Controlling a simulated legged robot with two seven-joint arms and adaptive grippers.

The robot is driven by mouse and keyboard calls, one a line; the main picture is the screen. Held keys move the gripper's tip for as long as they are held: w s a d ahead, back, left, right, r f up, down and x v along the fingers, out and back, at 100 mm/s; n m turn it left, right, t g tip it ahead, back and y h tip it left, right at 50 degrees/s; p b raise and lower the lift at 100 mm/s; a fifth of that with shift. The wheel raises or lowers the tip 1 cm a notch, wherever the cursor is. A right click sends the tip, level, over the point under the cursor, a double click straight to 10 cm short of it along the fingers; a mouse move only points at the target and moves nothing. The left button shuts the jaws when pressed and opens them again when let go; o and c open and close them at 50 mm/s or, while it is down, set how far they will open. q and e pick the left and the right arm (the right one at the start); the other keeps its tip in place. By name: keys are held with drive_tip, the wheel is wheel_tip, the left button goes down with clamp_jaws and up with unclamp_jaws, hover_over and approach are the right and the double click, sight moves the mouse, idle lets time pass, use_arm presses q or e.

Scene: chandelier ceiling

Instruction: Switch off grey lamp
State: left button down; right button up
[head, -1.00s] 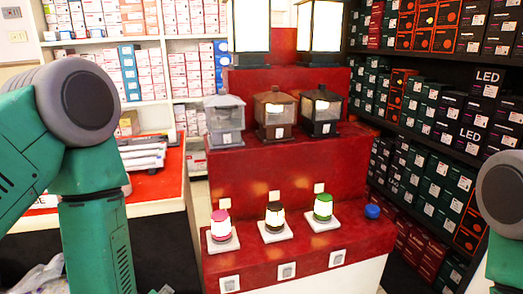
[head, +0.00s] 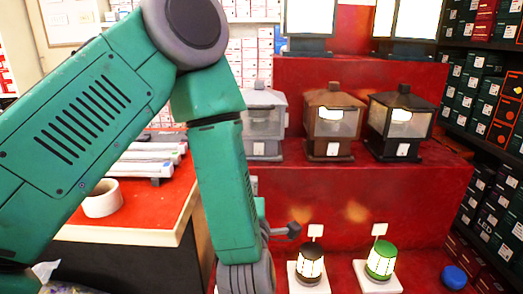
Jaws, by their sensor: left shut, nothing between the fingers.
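The grey lamp (head: 264,122) is a lantern on the middle red step, left of a brown and a black one. My left forearm covers its left side. No bright glow shows in its visible part, unlike the lit brown lamp (head: 328,122) and black lamp (head: 402,122). My left arm comes down in front of the display. A dark grey tip, seemingly of my left gripper (head: 289,230), points right near the lower step, below the grey lamp and apart from it. The gripper looks shut and empty, partly hidden behind my wrist. My right gripper is not in view.
A small black lamp (head: 310,264) and green lamp (head: 381,260), both lit, stand on white bases on the lower step. A blue round object (head: 454,277) lies at right. A red-topped counter (head: 125,218) with a tape roll (head: 102,199) stands left. Boxed shelves flank the right.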

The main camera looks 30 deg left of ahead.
sight(259, 146)
use_arm(q)
drive_tip(key=x, duration=0.4)
drive_tip(key=b+x, duration=0.1)
drive_tip(key=x, duration=0.7)
drive_tip(key=shift+w+b, duration=0.35)
drive_tip(key=shift+w, duration=0.15)
drive_tip(key=shift+w+r, duration=0.15)
drive_tip(key=shift+w, duration=0.15)
drive_tip(key=shift+w+d+r, duration=0.15)
drive_tip(key=shift+d, duration=0.05)
